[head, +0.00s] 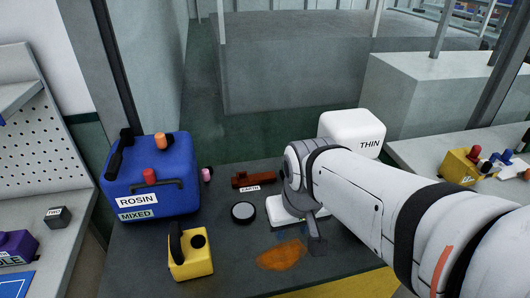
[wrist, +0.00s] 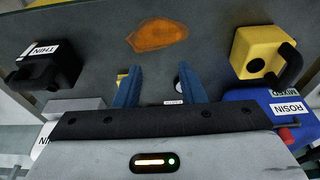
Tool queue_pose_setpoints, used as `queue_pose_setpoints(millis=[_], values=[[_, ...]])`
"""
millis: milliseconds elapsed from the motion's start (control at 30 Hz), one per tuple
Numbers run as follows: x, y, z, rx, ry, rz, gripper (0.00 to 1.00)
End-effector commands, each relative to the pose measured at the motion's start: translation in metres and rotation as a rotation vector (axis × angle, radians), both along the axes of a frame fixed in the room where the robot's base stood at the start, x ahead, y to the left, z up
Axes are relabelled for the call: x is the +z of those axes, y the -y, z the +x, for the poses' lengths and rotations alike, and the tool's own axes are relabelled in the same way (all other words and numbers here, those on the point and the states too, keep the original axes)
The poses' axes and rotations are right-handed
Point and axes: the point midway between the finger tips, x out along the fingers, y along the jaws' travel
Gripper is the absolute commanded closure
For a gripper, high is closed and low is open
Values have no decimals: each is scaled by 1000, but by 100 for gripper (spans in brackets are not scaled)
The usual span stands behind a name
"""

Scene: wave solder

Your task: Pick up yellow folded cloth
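I cannot make out a yellow folded cloth for certain. A small yellow piece (wrist: 122,77) shows beside the left finger in the wrist view, mostly hidden by that finger, and could be part of it. In the head view my arm covers that area. A flat orange-brown patch (head: 281,255) lies on the dark bench top; it also shows in the wrist view (wrist: 157,35). It looks more like a stain than a cloth. My gripper (wrist: 160,72) points down over the bench with its two blue fingers apart and nothing visible between them.
A blue ROSIN container (head: 150,180) and a yellow can (head: 191,258) stand on the left. A white THIN container (head: 350,130) stands behind my arm. A black THIN container (wrist: 48,65) shows at left.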

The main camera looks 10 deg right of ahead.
Motion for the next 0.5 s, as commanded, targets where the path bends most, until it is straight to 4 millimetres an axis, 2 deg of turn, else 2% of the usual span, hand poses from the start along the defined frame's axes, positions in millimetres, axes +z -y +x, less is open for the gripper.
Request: queue_pose_setpoints(millis=[33, 133, 233, 367, 500], values=[[0, 0, 0, 0, 0, 0, 60], [-4, 2, 7, 0, 2, 3, 52], [-16, 8, 30, -7, 16, 12, 44], [-41, 27, 80, -6, 53, 24, 33], [-71, 57, 135, -5, 102, 25, 25]])
